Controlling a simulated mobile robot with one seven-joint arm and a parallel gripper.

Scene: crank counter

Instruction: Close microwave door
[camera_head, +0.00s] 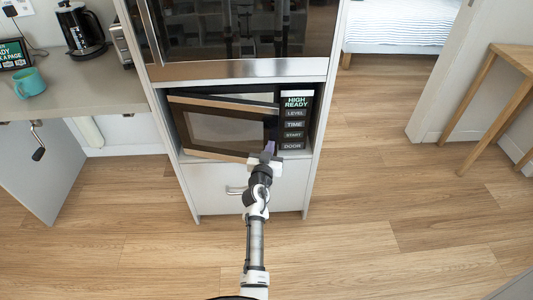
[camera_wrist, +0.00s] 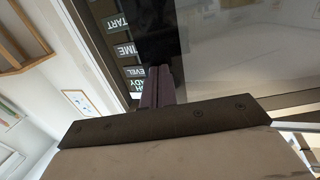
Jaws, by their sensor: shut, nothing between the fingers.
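The microwave (camera_head: 294,120) sits in a white cabinet below a larger built-in oven. My gripper (camera_head: 268,148) is shut and empty at the lower right corner of the door, near the panel. In the wrist view the fingers (camera_wrist: 158,85) lie close to the door edge, with the door window (camera_wrist: 245,75) to the right and the panel buttons (camera_wrist: 125,50) to the left. I cannot tell whether they touch the door.
A counter (camera_head: 75,95) with a teal mug (camera_head: 30,83) and black kettle (camera_head: 80,28) stands at left. The floor (camera_head: 385,200) at right is clear up to a wooden table (camera_head: 515,60).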

